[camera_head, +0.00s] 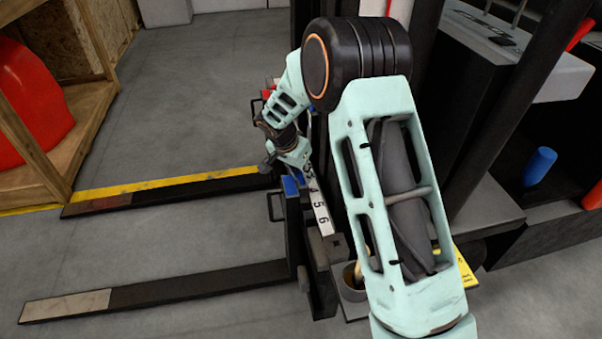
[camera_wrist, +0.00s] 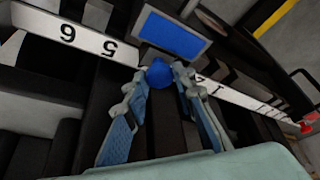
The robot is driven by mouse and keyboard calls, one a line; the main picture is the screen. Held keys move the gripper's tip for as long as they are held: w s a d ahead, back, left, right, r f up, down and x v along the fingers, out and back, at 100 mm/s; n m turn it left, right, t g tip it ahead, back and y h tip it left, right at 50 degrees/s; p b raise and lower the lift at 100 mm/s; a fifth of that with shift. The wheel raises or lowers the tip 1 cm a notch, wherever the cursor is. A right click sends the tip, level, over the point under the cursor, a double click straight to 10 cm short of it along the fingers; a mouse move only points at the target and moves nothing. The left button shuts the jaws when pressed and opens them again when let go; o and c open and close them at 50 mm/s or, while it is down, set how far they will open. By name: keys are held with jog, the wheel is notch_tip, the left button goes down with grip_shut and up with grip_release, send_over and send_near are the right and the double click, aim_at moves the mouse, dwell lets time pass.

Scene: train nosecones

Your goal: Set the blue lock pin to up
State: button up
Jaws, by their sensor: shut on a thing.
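The blue lock pin (camera_wrist: 159,73) has a round blue head and shows in the wrist view at the white numbered scale, near the 5. My gripper (camera_wrist: 160,82) has its two fingertips close on either side of the pin's head, shut on it. The pin's shaft is hidden, so I cannot tell how far up it stands. In the head view my gripper (camera_head: 277,168) is small, beside the carriage of the forklift. The pin cannot be made out there.
A blue plate (camera_wrist: 174,35) lies just beyond the pin. The white scale (camera_head: 319,207) runs along the carriage. Two dark forks (camera_head: 180,291) reach left over the floor. A wooden crate (camera_head: 88,122) holding a red nosecone (camera_head: 32,95) stands at the left.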

grip_shut()
notch_tip(320, 180, up, 4)
jog(key=shift+f+p, duration=0.2)
jog(key=shift+p, duration=0.3)
jog(key=o, duration=1)
grip_release()
jog(key=v, duration=1.2)
